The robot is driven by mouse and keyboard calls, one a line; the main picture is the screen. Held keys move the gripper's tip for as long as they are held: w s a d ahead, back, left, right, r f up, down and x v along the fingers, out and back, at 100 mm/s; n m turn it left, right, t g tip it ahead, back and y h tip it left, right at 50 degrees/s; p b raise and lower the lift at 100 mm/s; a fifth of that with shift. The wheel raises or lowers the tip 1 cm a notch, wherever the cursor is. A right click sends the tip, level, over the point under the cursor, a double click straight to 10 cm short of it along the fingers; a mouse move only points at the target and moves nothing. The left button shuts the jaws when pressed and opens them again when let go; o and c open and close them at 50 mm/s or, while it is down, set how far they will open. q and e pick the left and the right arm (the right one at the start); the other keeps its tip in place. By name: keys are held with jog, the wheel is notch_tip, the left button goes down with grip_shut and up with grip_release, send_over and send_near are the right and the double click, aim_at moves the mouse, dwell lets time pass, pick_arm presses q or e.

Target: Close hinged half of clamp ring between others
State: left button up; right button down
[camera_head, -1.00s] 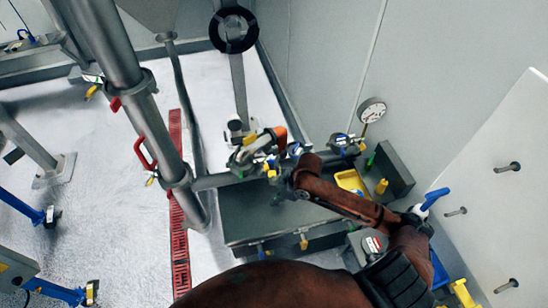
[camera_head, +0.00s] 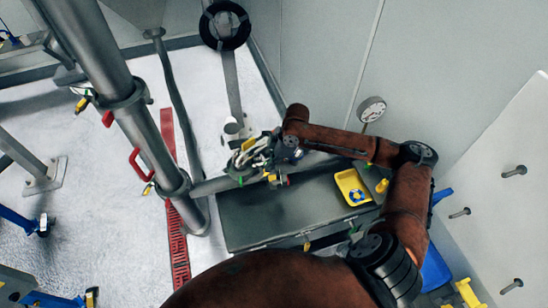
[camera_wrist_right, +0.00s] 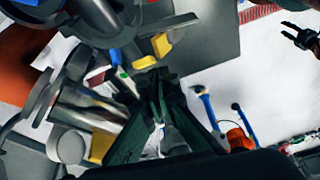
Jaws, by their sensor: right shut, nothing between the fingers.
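The pipe fitting with its clamp ring (camera_head: 240,158) is at the end of the horizontal pipe in the head view, partly hidden by my right gripper. In the right wrist view, metal fittings with grey rings (camera_wrist_right: 48,97) fill the left side; I cannot tell how far the hinged half is swung. My right gripper (camera_head: 264,154) is at the fitting; its dark green fingers (camera_wrist_right: 158,82) are together and empty in the wrist view. Contact cannot be told. What looks like my left gripper (camera_wrist_right: 299,38), with two prongs apart, is at the wrist view's upper right.
A dark grey box (camera_head: 285,212) stands below the pipe. A yellow tray (camera_head: 353,186) lies at its right. A gauge (camera_head: 371,109) stands near the wall. A thick upright pipe (camera_head: 130,110) with a red handle (camera_head: 140,164) is at the left. White floor lies around.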

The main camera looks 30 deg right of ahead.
aim_at(277, 172)
pick_arm(q)
jog(key=shift+w+a+r+p, duration=0.1)
jog(key=shift+w+r+p, duration=0.15)
jog(key=shift+r+p, duration=0.25)
jog(key=shift+w+r+p, duration=0.25)
jog(key=shift+r+p, duration=0.1)
jog(key=shift+r, duration=0.15)
pick_arm(e)
jog(key=d+f, duration=0.1)
jog(key=s+d+f, duration=0.1)
jog(key=d, duration=0.1)
jog(key=shift+s+f, duration=0.1)
